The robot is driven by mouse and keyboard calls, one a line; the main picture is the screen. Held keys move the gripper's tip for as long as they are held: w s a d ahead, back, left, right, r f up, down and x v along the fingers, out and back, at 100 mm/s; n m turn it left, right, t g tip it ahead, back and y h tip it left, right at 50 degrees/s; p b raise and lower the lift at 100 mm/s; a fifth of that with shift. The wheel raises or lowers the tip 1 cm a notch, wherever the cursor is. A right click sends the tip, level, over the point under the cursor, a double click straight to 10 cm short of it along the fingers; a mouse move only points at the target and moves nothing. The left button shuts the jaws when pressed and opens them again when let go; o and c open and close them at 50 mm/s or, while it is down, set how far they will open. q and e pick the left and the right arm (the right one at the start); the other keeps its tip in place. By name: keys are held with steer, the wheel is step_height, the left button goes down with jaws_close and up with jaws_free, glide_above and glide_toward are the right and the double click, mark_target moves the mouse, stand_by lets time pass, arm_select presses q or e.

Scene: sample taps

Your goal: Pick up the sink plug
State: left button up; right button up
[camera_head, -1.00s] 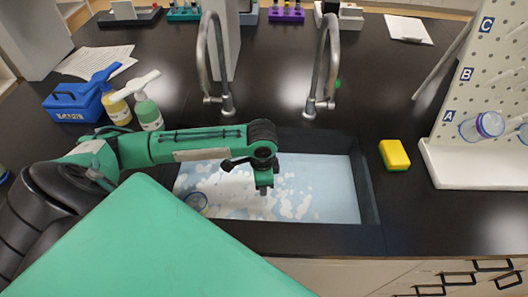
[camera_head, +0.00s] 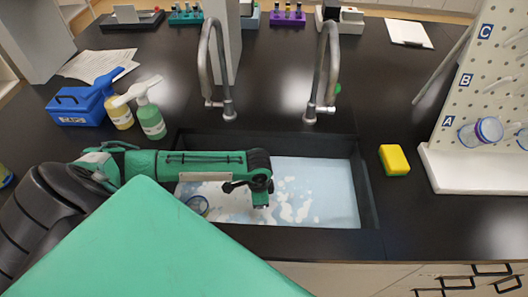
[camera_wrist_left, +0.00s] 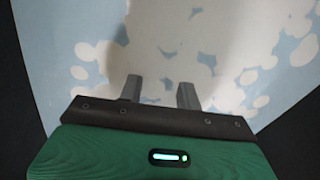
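The sink (camera_head: 372,212) holds pale blue water with patches of white foam. I see no sink plug; the water and foam cover the sink's bottom. My left gripper (camera_head: 262,207) is over the middle of the sink, pointing down. In the left wrist view my left gripper (camera_wrist_left: 160,92) has its two fingers apart with nothing between them, above foam and water. My right gripper is not in view.
Two curved taps (camera_head: 228,100) (camera_head: 312,105) stand behind the sink. A yellow sponge (camera_head: 394,160) lies right of it. Two spray bottles (camera_head: 150,118) (camera_head: 120,112) and a blue box (camera_head: 75,108) stand left. A pegboard rack (camera_head: 490,160) is at right.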

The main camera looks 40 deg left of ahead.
arm_select(q)
jaws_close()
steer(key=shift+r, duration=0.1)
